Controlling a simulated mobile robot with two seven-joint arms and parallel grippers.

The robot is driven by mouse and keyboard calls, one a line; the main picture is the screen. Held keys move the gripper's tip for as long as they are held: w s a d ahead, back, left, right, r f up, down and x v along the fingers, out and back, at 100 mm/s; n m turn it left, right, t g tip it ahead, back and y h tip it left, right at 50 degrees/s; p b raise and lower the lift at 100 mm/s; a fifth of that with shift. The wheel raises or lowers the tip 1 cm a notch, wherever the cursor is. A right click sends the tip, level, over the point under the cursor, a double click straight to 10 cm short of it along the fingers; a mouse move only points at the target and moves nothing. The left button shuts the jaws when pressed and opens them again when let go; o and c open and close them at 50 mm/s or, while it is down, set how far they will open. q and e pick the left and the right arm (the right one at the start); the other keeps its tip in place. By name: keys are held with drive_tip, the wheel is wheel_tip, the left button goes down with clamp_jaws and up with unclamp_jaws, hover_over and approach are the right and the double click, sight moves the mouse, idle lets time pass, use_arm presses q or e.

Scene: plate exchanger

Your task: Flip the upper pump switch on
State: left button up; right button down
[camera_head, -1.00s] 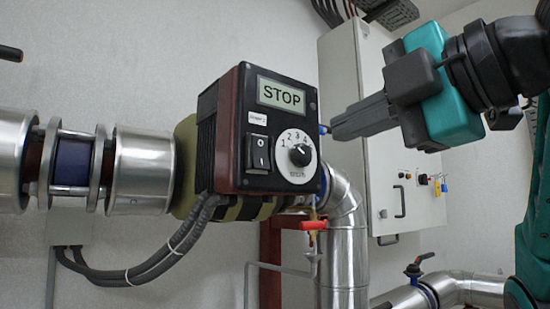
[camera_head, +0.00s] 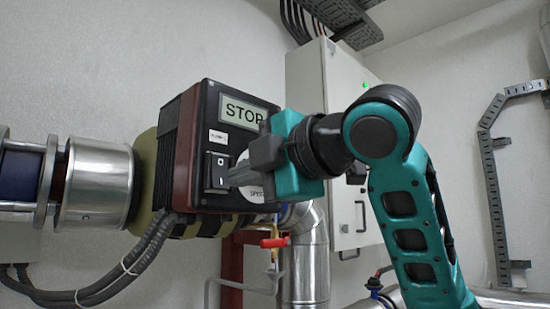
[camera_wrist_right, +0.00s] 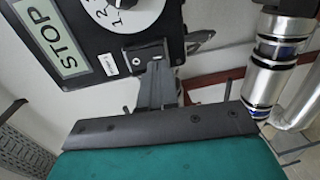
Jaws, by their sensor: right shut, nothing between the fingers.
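The pump control box (camera_head: 187,135), dark with a red-brown side, has a display (camera_head: 243,113) reading STOP. Its black rocker switch (camera_head: 215,171), marked O above and I below, is on the lower left of the face. My right gripper (camera_head: 232,178) is shut and empty, its tips right at the switch's right edge in the head view; I cannot tell if they touch it. The gripper covers most of the speed dial (camera_head: 252,192). In the right wrist view, the shut fingers (camera_wrist_right: 157,72) point at the switch (camera_wrist_right: 146,53) and partly hide it. My left gripper is not in view.
Steel pipes (camera_head: 95,185) run left of the box, and grey cables (camera_head: 125,262) hang below it. A red valve handle (camera_head: 274,242) is under the box. A pale cabinet (camera_head: 308,80) stands behind my right arm.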

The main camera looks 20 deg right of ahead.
sight(222, 184)
drive_tip(key=shift+x, duration=1.35)
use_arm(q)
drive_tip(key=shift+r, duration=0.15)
use_arm(e)
drive_tip(key=shift+w+a+f, duration=0.1)
drive_tip(key=shift+w+f, duration=0.05)
drive_tip(key=shift+f, duration=0.1)
drive_tip(key=shift+r+t, duration=0.2)
drive_tip(key=shift+t, duration=0.1)
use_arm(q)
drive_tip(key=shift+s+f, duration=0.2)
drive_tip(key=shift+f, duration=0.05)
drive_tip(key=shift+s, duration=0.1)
